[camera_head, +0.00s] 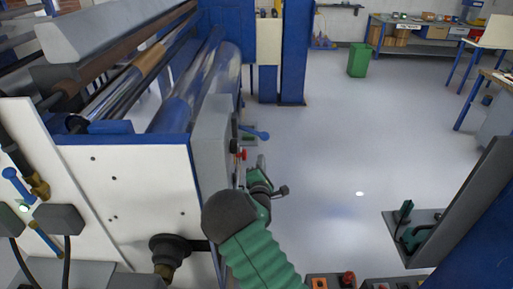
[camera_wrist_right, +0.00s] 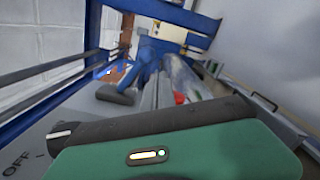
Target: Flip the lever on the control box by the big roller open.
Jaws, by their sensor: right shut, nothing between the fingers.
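The control box (camera_head: 213,135) is a grey upright housing at the right end of the big roller (camera_head: 205,85). A blue lever (camera_head: 255,133) sticks out to the right from the box's right side in the head view. A red knob (camera_head: 242,154) sits just below it. My right gripper (camera_head: 262,162) is shut and empty, just below and right of the lever and knob, apparently apart from the lever. My left gripper is not in view.
The white machine end panel (camera_head: 130,185) stands left of my right arm. A blue post (camera_head: 294,55) rises behind the box.

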